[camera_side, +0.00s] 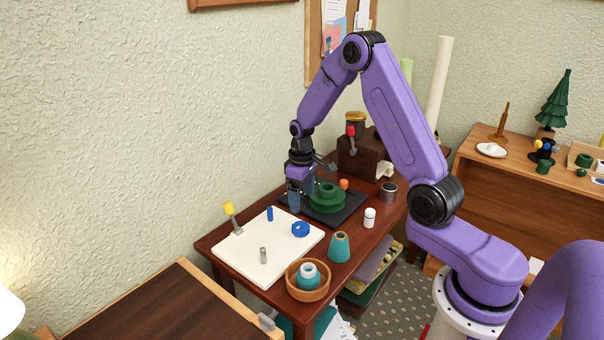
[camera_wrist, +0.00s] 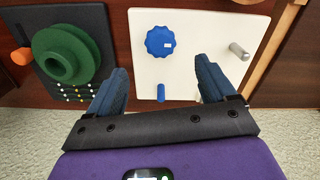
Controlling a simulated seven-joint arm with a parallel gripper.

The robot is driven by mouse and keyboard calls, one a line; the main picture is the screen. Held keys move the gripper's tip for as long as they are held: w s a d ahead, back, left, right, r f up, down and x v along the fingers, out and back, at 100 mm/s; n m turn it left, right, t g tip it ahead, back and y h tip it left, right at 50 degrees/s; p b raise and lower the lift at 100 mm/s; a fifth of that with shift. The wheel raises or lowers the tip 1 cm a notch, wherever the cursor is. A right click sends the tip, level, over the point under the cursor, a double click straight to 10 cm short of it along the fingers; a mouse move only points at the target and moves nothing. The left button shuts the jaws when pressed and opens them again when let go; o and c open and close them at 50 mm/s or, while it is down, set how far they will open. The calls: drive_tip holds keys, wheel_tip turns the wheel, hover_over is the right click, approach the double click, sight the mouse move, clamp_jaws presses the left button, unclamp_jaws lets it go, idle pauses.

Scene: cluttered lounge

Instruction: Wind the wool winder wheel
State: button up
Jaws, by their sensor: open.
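A green stepped wheel (camera_side: 326,198) sits on a black board (camera_side: 346,219) on the dark red table; it looks like the winder wheel. An orange knob (camera_side: 344,184) stands beside the wheel on the same board. In the wrist view the wheel (camera_wrist: 68,55) is at the upper left, with the orange knob (camera_wrist: 21,56) to its left. My gripper (camera_side: 295,208) is open and empty, pointing down just left of the wheel in the side view. In the wrist view my gripper (camera_wrist: 162,66) has its fingers spread over the white board, right of the wheel. No contact with the wheel shows.
A white board (camera_side: 262,268) with a blue knob (camera_side: 300,229), a blue peg (camera_side: 269,214), a grey peg (camera_side: 263,255) and a yellow-tipped lever (camera_side: 230,213) lies in front.

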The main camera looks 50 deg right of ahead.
wheel_tip(320, 180, up, 7)
idle(0.3)
drive_tip(key=shift+r, duration=0.1)
drive_tip(key=s+a+r+n, duration=0.2)
drive_tip(key=s+a+r, duration=0.1)
drive_tip(key=s+a, duration=0.35)
drive_tip(key=s+a+r+n, duration=0.25)
drive_tip(key=s+a, duration=0.25)
drive_tip(key=a, duration=0.3)
drive_tip(key=s+r+n, duration=0.1)
drive_tip(key=s+n, duration=0.4)
drive_tip(key=s, duration=1.5)
drive_tip(key=shift+s+a+n, duration=0.35)
drive_tip(key=shift+a, duration=0.1)
